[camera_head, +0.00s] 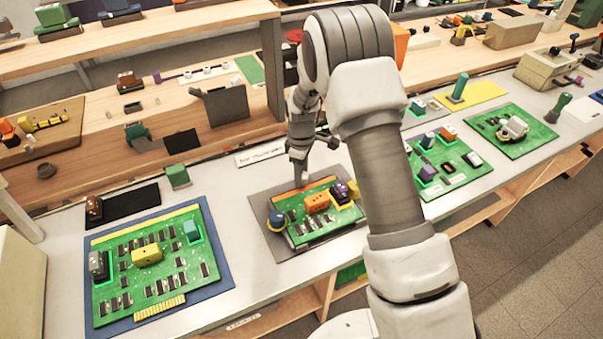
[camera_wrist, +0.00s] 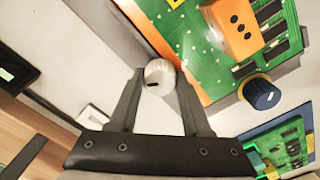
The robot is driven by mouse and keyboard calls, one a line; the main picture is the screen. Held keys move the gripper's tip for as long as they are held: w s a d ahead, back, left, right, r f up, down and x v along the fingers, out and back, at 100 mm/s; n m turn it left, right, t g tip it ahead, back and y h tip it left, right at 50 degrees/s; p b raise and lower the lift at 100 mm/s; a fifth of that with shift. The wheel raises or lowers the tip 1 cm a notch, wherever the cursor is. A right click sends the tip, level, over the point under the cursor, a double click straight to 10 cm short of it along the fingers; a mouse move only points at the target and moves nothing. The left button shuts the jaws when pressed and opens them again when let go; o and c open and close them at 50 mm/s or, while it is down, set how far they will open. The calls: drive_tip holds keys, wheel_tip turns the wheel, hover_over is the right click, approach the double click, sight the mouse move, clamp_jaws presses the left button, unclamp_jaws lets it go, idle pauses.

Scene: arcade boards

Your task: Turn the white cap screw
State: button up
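The white cap screw (camera_wrist: 159,74) shows in the wrist view as a small ribbed white knob with a dark mark. My gripper (camera_wrist: 160,82) has a finger on each side of it. Both fingertips look to touch its sides, with no clear gap. In the head view my gripper (camera_head: 299,176) points down at the far edge of the middle green board (camera_head: 318,229); I cannot make out the cap screw there.
A blue knob (camera_wrist: 262,93) and an orange block (camera_wrist: 232,28) stand on the board close to my gripper. Another green board (camera_head: 118,267) lies to the left, and more boards lie to the right. Grey table is bare between the boards.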

clamp_jaws()
drive_tip(key=shift+m, duration=0.3)
drive_tip(key=m+b, duration=0.1)
drive_tip(key=m, duration=0.2)
drive_tip(key=shift+m+b, duration=0.3)
drive_tip(key=shift+b, duration=0.05)
drive_tip(key=m+b, duration=0.1)
drive_tip(key=m, duration=0.8)
drive_tip(key=shift+m, duration=0.4)
drive_tip(key=m, duration=0.4)
drive_tip(key=shift+w+r, duration=0.1)
drive_tip(key=shift+m, duration=0.4)
